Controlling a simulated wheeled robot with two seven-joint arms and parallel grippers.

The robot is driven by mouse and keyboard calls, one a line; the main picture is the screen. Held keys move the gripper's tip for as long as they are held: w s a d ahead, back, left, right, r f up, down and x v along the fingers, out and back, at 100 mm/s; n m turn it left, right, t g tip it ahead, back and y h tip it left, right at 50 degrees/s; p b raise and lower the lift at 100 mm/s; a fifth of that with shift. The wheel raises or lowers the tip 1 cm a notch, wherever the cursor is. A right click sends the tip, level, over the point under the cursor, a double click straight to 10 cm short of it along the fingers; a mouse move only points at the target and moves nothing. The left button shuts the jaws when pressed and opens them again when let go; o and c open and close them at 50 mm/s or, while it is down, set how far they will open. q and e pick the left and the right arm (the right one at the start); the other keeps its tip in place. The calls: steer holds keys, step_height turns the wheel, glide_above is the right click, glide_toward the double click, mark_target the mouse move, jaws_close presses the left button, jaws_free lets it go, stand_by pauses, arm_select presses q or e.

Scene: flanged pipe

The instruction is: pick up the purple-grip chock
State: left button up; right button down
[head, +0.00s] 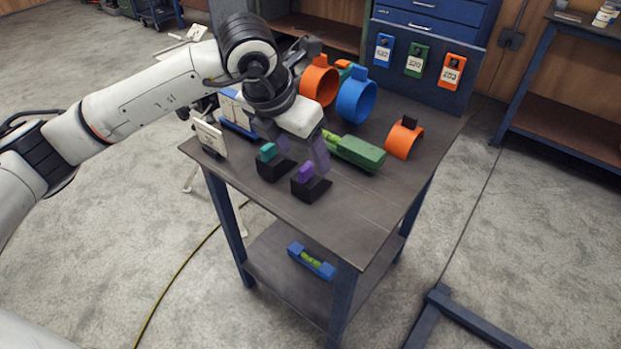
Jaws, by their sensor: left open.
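The purple-grip chock (311,185) is a black block with a purple grip on top, standing on the table near its front left edge. A similar chock with a teal grip (273,165) stands just left of it. My left gripper (304,157) is open and empty, above and slightly behind the two chocks, with its fingers pointing down. One finger hangs close behind the purple grip, but I cannot tell whether they touch. My right gripper is not in view.
Orange (319,83) and blue (356,98) rings and an orange half-ring (404,139) stand farther back. A white sign (211,138) stands at the left edge. The table's (345,206) front right is clear. A blue level (311,261) lies on the lower shelf.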

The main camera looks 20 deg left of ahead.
mark_target(307, 165)
arm_select(q)
steer(key=p+x, duration=0.1)
steer(key=x, duration=0.6)
steer(key=shift+f, duration=0.25)
steer(key=c, duration=1.2)
steer(key=shift+c, duration=0.4)
steer(key=shift+r, duration=0.15)
